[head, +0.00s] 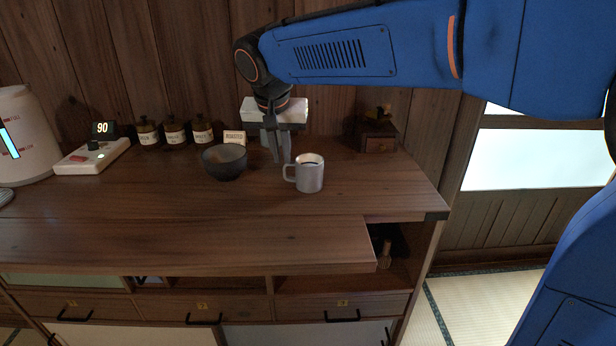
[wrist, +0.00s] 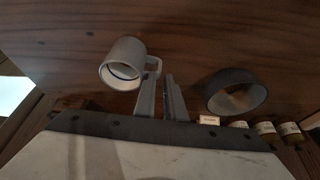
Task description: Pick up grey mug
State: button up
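The grey mug (head: 310,176) stands upright on the wooden counter, with its handle pointing left. In the wrist view the mug (wrist: 122,62) is at upper left, its handle towards my fingers. My gripper (head: 281,160) hangs fingers-down just left of and behind the mug, near the handle. In the wrist view my gripper (wrist: 162,75) shows two fingers with a narrow gap and nothing clearly held between them. The left fingertip overlaps the handle in that view; I cannot tell whether it touches.
A dark bowl (head: 224,162) stands left of the mug, also close to my fingers in the wrist view (wrist: 237,92). Behind are a small label sign (head: 235,137) and several brown jars (head: 175,133). A small wooden box (head: 378,137) stands back right. The counter front (head: 180,240) is clear.

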aim_at(284, 166)
jog(key=shift+x, duration=2.6)
grip_shut()
jog(key=shift+r, duration=0.2)
